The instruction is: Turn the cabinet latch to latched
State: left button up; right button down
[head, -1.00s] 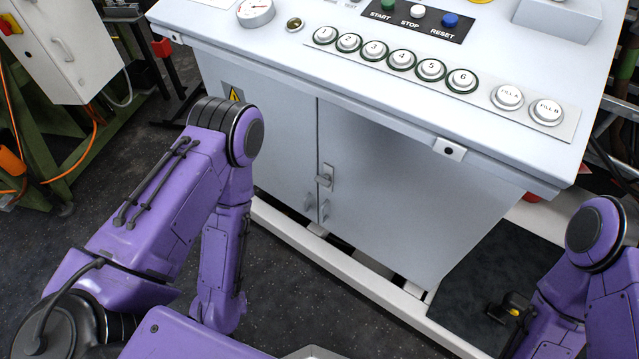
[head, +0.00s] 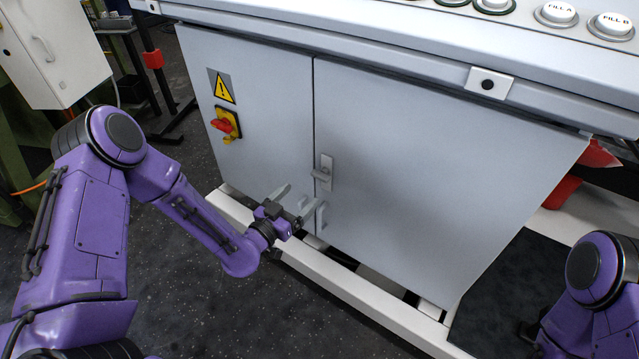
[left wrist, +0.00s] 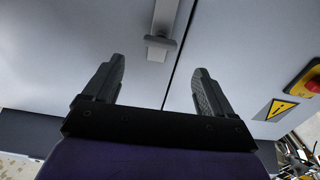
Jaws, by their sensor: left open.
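The cabinet latch (head: 322,174) is a grey handle on an upright plate, just right of the seam between the two doors. Its handle sticks out sideways across the plate. It also shows at the top middle of the left wrist view (left wrist: 161,42). My left gripper (head: 300,199) is open and empty, in front of the doors, a little below and left of the latch. In the left wrist view its fingers (left wrist: 159,68) stand apart, with the latch handle beyond the gap, apart from both. Of my right arm only links show at the lower right.
A red and yellow switch (head: 226,124) and a warning sign (head: 222,86) are on the left door. The control panel's front edge (head: 400,62) overhangs the doors. A white base rail (head: 340,277) runs below.

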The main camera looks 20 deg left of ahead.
aim_at(318, 179)
pick_arm(q)
jog(key=b+x, duration=0.1)
jog(key=x, duration=0.9)
jog(key=shift+w+f, duration=0.1)
jog(key=shift+w, duration=0.1)
jog(key=c, duration=1.1)
